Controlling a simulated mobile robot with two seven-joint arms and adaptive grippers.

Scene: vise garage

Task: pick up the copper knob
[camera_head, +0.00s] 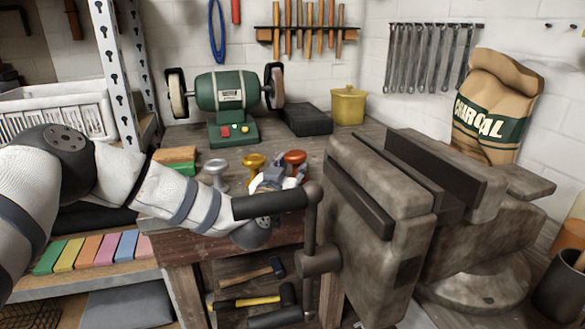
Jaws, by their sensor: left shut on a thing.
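The copper knob (295,157), with a shiny orange-red round cap, shows on the workbench just beyond my left gripper. My left gripper (286,174) reaches in from the left, low over the bench, and is shut on the copper knob's lower part. The fingers and the knob's stem are partly hidden by the gripper's own body and the vise handle. I cannot tell whether the knob is touching the bench. My right gripper is not in view.
A gold knob (253,162) and a silver knob (215,170) stand to the left, close to my left arm. The large vise (370,200) and its handle (311,215) stand close on the right. A green bench grinder (226,92) and yellow container (348,105) are behind.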

